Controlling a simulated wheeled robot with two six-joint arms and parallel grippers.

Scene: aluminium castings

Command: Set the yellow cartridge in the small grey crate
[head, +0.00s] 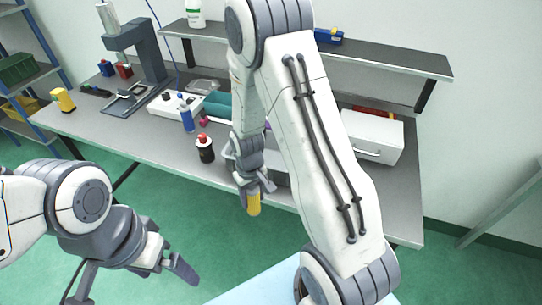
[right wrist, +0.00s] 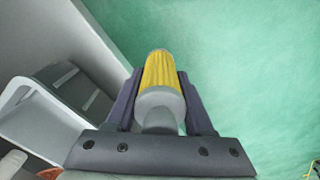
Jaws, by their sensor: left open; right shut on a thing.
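The yellow cartridge (head: 254,204) is in my right gripper (head: 254,190), below the wrist and in front of the bench's front edge. In the right wrist view the ribbed yellow cartridge (right wrist: 161,75) with its grey end lies between the two fingers of the right gripper (right wrist: 160,95), which is shut on it. A grey box with slots (right wrist: 75,88), apparently the small grey crate, is at the left of that view, apart from the cartridge. In the head view my right arm hides most of that area. My left gripper (head: 176,262) is open and empty, over the floor.
The bench (head: 150,140) carries a red-capped dark bottle (head: 205,149), a blue bottle (head: 187,115), a yellow object (head: 63,99) and a press stand (head: 140,55). A white drawer box (head: 372,137) stands at the right. Green floor is clear in front.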

